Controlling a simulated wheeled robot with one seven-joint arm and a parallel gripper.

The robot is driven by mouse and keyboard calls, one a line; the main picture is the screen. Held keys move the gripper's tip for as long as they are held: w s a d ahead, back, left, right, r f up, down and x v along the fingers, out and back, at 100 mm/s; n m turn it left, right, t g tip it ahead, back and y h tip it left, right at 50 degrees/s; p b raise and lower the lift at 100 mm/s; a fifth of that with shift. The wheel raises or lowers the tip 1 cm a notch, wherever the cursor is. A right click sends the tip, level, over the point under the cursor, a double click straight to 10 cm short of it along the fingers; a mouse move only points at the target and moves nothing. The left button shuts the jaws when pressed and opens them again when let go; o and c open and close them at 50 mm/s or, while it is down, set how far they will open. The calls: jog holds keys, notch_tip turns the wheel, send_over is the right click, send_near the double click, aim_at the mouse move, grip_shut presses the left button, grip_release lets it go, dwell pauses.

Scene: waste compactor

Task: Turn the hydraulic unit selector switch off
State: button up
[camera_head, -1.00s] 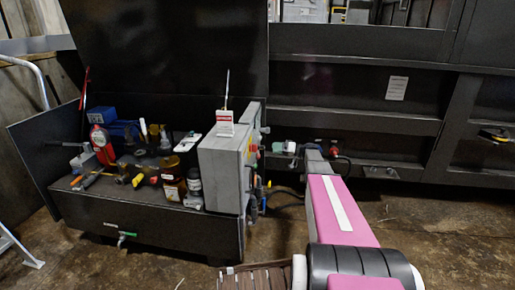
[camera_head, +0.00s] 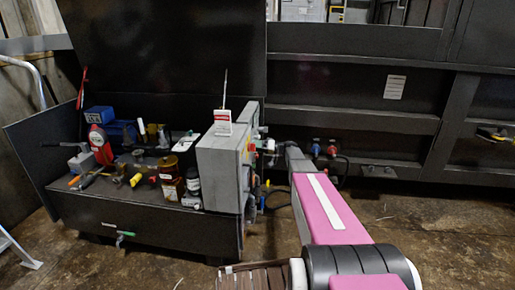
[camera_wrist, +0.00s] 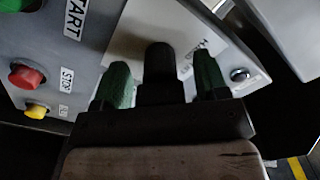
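The grey control box (camera_head: 217,165) stands at the right end of the black bench in the head view. In the wrist view its panel (camera_wrist: 118,45) fills the upper part, tilted. A black knob (camera_wrist: 159,68), apparently the selector switch, stands out from a pale plate with a partly hidden label. My gripper (camera_wrist: 161,82) has green-padded fingers, one on each side of the knob, with gaps visible on both sides. The gripper is open and its depth relative to the knob is hard to tell. In the head view my gripper (camera_head: 270,147) is at the box's right side, small and partly hidden.
A red STOP button (camera_wrist: 26,75), a yellow button (camera_wrist: 36,110) and a START label (camera_wrist: 76,15) are left of the knob. A small metal lock (camera_wrist: 240,74) is right. Bottles and tools crowd the bench (camera_head: 150,220). Hoses (camera_head: 280,192) hang beside the box.

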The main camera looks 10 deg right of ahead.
jog(key=c, duration=0.8)
jog(key=shift+m, duration=0.4)
jog(key=m, duration=0.3)
jog(key=shift+m, duration=2.5)
jog(key=o, duration=0.9)
